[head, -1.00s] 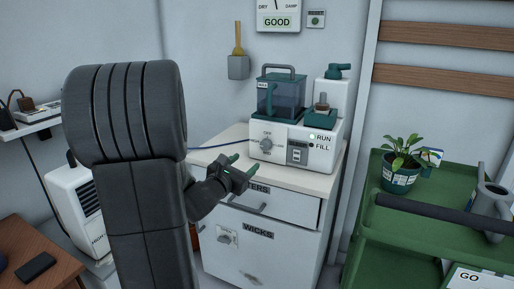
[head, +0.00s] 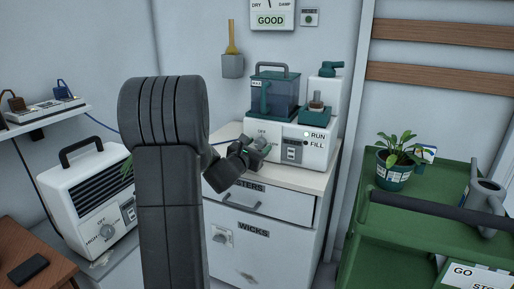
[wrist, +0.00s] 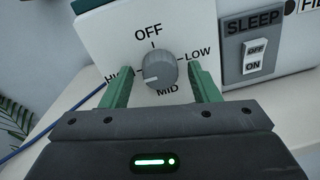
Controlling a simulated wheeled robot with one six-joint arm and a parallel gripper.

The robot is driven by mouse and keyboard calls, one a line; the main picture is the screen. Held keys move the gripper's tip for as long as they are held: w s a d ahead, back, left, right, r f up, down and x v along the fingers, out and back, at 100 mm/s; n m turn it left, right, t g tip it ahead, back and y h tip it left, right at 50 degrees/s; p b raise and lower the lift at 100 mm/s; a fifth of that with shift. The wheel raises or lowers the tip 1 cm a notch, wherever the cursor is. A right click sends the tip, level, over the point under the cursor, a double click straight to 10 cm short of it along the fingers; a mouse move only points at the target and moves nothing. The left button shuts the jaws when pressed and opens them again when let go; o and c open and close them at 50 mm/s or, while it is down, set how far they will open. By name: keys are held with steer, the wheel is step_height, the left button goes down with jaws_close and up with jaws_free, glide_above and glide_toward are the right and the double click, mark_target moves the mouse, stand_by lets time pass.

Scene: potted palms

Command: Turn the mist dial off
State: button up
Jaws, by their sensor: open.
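The dial (wrist: 160,67) is a round grey knob on a white panel marked OFF, LOW, MID and HIGH. Its pale pointer mark faces lower left, toward the HIGH side; the exact setting is hard to tell. My gripper (wrist: 158,72) is open, with one green finger on each side of the knob and apparent gaps between.
A SLEEP switch (wrist: 254,55) is right of the dial. The machine stands on a white drawer cabinet (head: 255,228). A heater (head: 90,200) with its own dial is at left. A green cart (head: 400,250) with a potted plant (head: 397,165) and watering can (head: 485,195) is at right.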

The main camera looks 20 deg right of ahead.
steer(key=c, duration=1)
steer(key=shift+o, duration=0.2)
